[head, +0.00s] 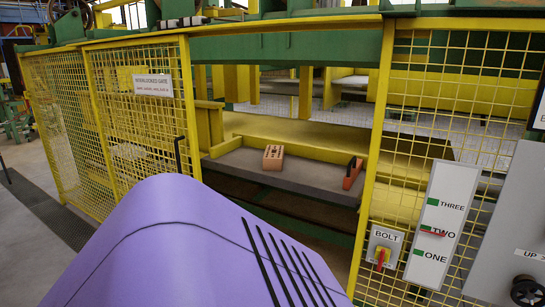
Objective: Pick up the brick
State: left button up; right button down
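A light orange-brown brick (273,158) with dark holes in its face sits on a grey shelf (240,166) inside the opening of the yellow guard. A second, redder brick (352,175) stands near the right end of the same shelf, with a dark part against it; I cannot tell what that part is. The two bricks are apart. Neither of my grippers is in the head view, so their state is hidden.
Yellow mesh panels flank the opening, with a sign-bearing gate (153,84) on the left and a mesh panel (455,95) on the right. A bolt switch (382,249), a numbered white panel (438,225) and a grey box (515,235) stand at right. A large purple surface fills the foreground.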

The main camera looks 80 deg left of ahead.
aim_at(272, 159)
jog(key=k+j, duration=0.15)
jog(key=j, duration=0.25)
jog(key=k+j, duration=0.15)
jog(key=j, duration=0.2)
jog(key=k+j, duration=0.1)
jog(key=j, duration=0.3)
jog(key=k+j, duration=0.15)
jog(key=j, duration=0.25)
jog(key=k+j, duration=0.15)
jog(key=j, duration=0.2)
jog(key=k+j, duration=0.15)
jog(key=j, duration=0.25)
jog(key=k+j, duration=0.1)
jog(key=j, duration=0.3)
jog(key=k+j, duration=0.15)
jog(key=j, duration=0.2)
